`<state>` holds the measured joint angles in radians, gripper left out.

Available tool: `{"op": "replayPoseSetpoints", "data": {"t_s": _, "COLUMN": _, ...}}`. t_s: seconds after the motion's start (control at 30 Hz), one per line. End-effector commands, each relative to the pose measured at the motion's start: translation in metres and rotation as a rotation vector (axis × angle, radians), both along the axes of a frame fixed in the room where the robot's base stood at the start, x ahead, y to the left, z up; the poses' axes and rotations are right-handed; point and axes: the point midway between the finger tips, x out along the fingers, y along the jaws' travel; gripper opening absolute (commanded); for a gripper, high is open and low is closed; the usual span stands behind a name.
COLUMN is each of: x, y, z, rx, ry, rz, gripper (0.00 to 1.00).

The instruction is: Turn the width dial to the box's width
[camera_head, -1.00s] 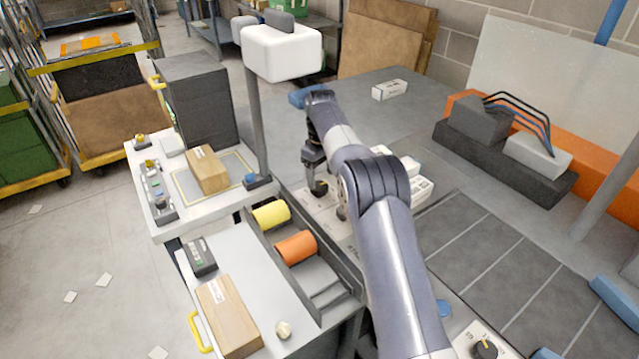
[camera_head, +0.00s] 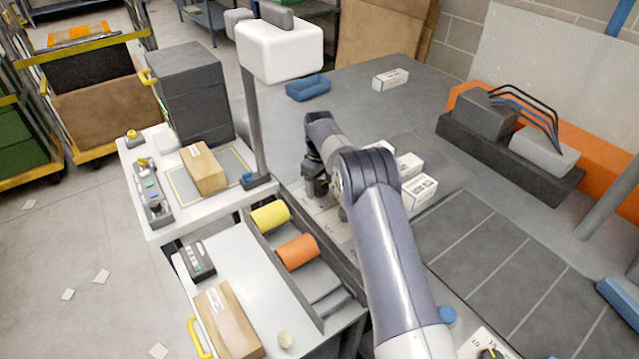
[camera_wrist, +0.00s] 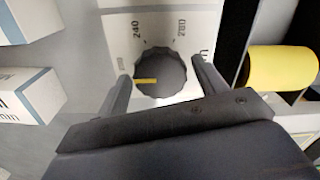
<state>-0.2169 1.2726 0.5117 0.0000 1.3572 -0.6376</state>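In the wrist view the round black dial (camera_wrist: 170,75) has a yellow pointer mark aimed at the picture's left, just below the partly legible leftmost number. Its white plate (camera_wrist: 185,20) shows 240 and 280 above the dial. My gripper (camera_wrist: 161,68) is open, with one finger on each side of the dial; contact is not clear. In the head view my gripper (camera_head: 318,187) is low over the plate and hides the dial. A brown box (camera_head: 205,168) sits on the outlined pad of the white bench; another brown box (camera_head: 230,318) lies on the nearer bench. I cannot tell which is meant.
Yellow (camera_head: 270,215) and orange (camera_head: 297,251) rolls lie left of my gripper. White boxes (camera_head: 415,190) stand close on its right. A white-headed post (camera_head: 280,50) rises behind. Another dial (camera_head: 490,352) is at the bottom edge.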

Motion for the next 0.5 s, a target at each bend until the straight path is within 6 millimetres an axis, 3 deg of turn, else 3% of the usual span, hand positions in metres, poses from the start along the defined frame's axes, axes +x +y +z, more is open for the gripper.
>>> {"op": "replayPoseSetpoints", "data": {"t_s": 0.43, "x": 0.0001, "y": -0.0001, "z": 0.0004, "rx": 0.0, "ry": 0.0, "rz": 0.0, "gripper": 0.3}}
{"op": "replayPoseSetpoints", "data": {"t_s": 0.5, "x": 0.0001, "y": 0.0, "z": 0.0004, "rx": 0.0, "ry": 0.0, "rz": 0.0, "gripper": 0.29}}
